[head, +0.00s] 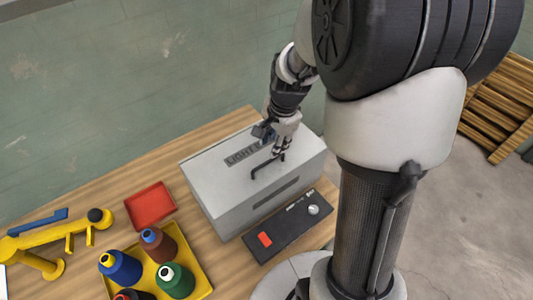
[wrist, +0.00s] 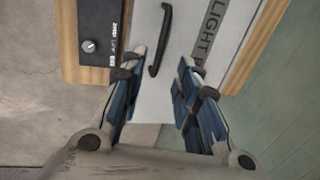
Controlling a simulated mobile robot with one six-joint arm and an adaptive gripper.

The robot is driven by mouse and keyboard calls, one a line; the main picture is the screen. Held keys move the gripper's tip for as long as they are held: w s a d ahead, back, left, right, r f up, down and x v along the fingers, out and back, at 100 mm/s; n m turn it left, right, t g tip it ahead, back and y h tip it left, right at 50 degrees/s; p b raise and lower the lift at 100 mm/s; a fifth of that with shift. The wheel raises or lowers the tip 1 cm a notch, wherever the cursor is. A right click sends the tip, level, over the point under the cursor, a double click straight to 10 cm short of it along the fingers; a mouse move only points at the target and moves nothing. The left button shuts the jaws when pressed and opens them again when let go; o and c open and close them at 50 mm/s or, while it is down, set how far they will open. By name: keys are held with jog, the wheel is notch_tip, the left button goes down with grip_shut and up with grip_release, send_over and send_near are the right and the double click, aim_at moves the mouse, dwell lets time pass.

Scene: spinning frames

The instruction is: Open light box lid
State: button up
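The light box (head: 240,205) is a grey-white box on the wooden table, with its lid (head: 215,177) lying closed on top. The lid bears a dark label strip and a black bar handle (head: 265,165). The handle also shows in the wrist view (wrist: 160,42), upright in the picture. My gripper (head: 280,148) is over the lid near the handle's right end. In the wrist view my gripper (wrist: 160,68) has its blue-padded fingers spread wide, with nothing between the pads. The handle lies beyond the fingertips, roughly between their lines. I cannot tell whether any finger touches the lid.
A black control panel (head: 285,232) with a red button and a knob lies before the box. To the left are a red tray (head: 150,205), a yellow tray (head: 200,268) holding several thread spools, and a yellow stand (head: 45,240). A wall (head: 100,90) stands behind the table.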

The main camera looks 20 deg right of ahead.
aim_at(269, 161)
jog(key=f, duration=0.3)
jog(key=w+f+b, duration=0.1)
jog(key=f, duration=0.2)
jog(key=w+f, duration=0.1)
jog(key=f, duration=0.2)
jog(key=shift+a+f+b, duration=0.1)
jog(key=shift+a+b, duration=0.1)
jog(key=shift+b, duration=0.1)
jog(key=shift+c, duration=0.2)
grip_shut()
